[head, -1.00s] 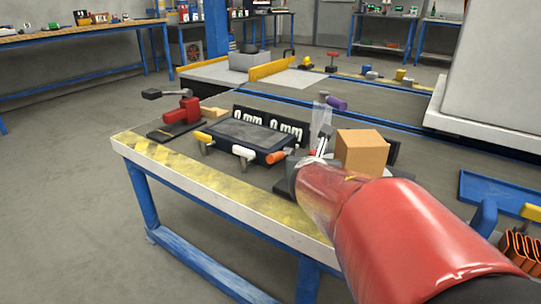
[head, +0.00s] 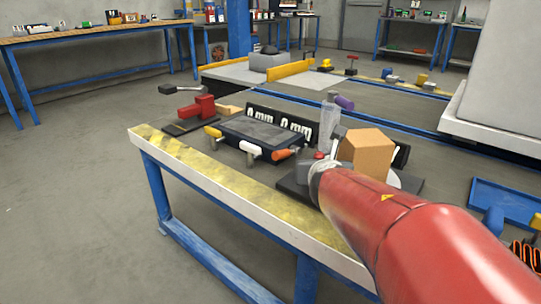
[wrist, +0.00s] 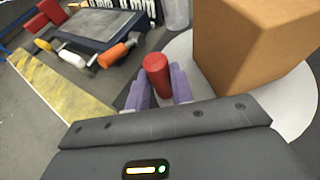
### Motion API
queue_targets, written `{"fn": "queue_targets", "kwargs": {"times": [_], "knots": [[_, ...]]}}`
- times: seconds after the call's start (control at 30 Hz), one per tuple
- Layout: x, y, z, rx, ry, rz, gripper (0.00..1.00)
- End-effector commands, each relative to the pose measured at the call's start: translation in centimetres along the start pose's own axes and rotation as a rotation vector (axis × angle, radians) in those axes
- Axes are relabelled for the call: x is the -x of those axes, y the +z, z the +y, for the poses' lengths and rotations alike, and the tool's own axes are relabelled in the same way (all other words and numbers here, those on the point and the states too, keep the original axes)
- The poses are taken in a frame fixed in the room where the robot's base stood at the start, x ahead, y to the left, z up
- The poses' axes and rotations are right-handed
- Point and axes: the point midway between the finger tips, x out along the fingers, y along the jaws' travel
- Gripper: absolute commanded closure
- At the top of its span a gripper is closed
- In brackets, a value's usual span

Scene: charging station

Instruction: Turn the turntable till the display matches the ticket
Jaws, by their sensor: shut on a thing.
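The turntable is a white disc (wrist: 292,112) with a brown cardboard box (wrist: 258,45) on it. In the head view the box (head: 366,150) hides most of the disc. A red upright peg (wrist: 157,75) stands at the disc's left side. My gripper (wrist: 160,92) has its purple fingers closed on either side of this peg. In the head view my red arm covers most of the gripper. A dark panel (head: 401,156) with white marks shows partly behind the box; I cannot read it. I cannot pick out the ticket.
Left of the turntable is a dark tray-like unit (head: 262,134) with yellow, white and orange handles. A black sign with large white lettering (head: 281,122) stands behind it. A red clamp (head: 197,108) sits farther left.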

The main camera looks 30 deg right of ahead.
Motion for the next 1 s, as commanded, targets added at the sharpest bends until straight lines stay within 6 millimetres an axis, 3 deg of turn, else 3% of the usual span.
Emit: {"fn": "queue_targets", "kwargs": {"times": [0.17,0.2,0.37,0.67,1.0], "knots": [[0.0,-0.1,0.0,0.001,0.001,0.001,1.00],[0.0,-0.1,0.0,0.001,0.001,0.001,0.74],[0.0,0.0,0.0,0.001,0.000,0.001,0.55],[0.3,0.1,0.0,0.000,0.000,0.000,0.55],[5.6,0.6,-0.1,-0.001,-0.002,-0.002,0.55]]}}
